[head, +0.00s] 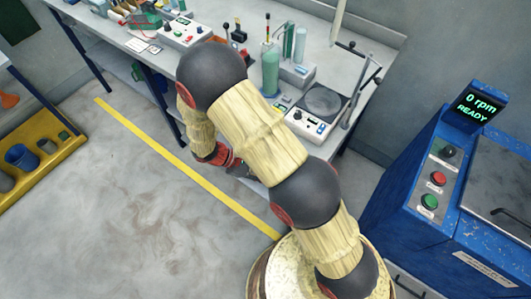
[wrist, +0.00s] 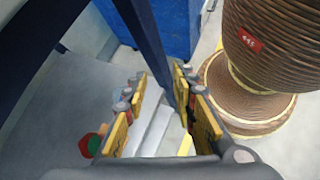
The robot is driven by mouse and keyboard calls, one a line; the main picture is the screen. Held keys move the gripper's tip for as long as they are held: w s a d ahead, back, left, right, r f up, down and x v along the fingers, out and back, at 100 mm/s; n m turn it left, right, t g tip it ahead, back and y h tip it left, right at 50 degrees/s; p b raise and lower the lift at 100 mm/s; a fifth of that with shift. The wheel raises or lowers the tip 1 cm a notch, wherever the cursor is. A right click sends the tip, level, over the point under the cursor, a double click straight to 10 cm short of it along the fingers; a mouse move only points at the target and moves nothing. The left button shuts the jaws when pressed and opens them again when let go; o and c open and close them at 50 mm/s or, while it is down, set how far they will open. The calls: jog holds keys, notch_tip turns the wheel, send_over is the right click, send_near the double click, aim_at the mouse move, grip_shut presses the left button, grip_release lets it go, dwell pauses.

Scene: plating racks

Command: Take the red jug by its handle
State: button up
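I cannot make out a red jug with a handle in either view. In the wrist view, a small rounded red and green object (wrist: 90,146) shows at the lower left, partly hidden by the left finger; I cannot tell what it is. My gripper (wrist: 160,82) has its two yellow-padded fingers apart, with nothing held between them. In the head view, the gripper is mostly hidden beside the bench's front edge, behind my arm.
The grey bench (head: 345,55) carries a round-plated device (head: 322,103), a green cylinder (head: 270,72) and other instruments. A blue machine (head: 405,235) reading "0 rpm READY" stands right. A yellow rack (head: 45,150) is at far left. Floor with a yellow line (head: 180,163) is clear.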

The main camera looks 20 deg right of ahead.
jog(key=w+a+f+n+t+h, duration=0.2)
jog(key=w+f+n+t, duration=0.55)
jog(key=f, duration=0.55)
jog(key=w+a+f+n+t+h, duration=0.1)
jog(key=w+f+n+t, duration=0.7)
jog(key=f, duration=0.4)
jog(key=shift+t, duration=0.35)
jog(key=b+x, duration=0.1)
jog(key=x, duration=0.1)
jog(key=b+x, duration=0.1)
jog(key=x, duration=0.1)
jog(key=b+x, duration=0.1)
jog(key=x, duration=0.1)
jog(key=shift+s+d, duration=0.1)
jog(key=shift+d, duration=0.55)
jog(key=shift+c, duration=0.2)
grip_shut()
